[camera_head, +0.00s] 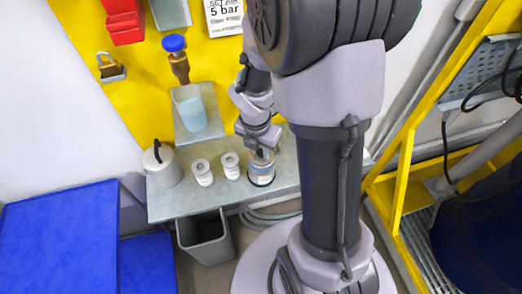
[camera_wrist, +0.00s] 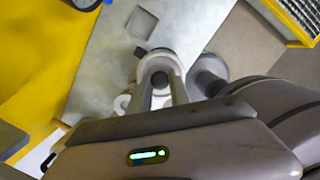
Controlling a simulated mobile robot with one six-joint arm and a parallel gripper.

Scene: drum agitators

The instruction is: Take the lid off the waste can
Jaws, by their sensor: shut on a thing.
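My gripper (camera_wrist: 161,90) points down over the shelf, with its two fingers closed around a dark knob (camera_wrist: 160,80). A pale round top (camera_wrist: 158,63) shows around and beyond the knob in the wrist view. In the head view, a squat can with a dark lower rim (camera_head: 262,177) stands on the shelf directly below my gripper (camera_head: 262,155). I cannot tell whether its top is seated or raised. A pale grey can (camera_head: 160,170) with a black handle stands at the shelf's left end, away from my gripper. No label shows which can is for waste.
Two small white jars (camera_head: 203,174) (camera_head: 231,166) stand on the grey shelf (camera_head: 185,204) left of my gripper. A clear beaker of pale blue liquid (camera_head: 191,110) stands behind. A grey open bin (camera_head: 205,240) is below. Yellow framing (camera_head: 400,190) rises at right.

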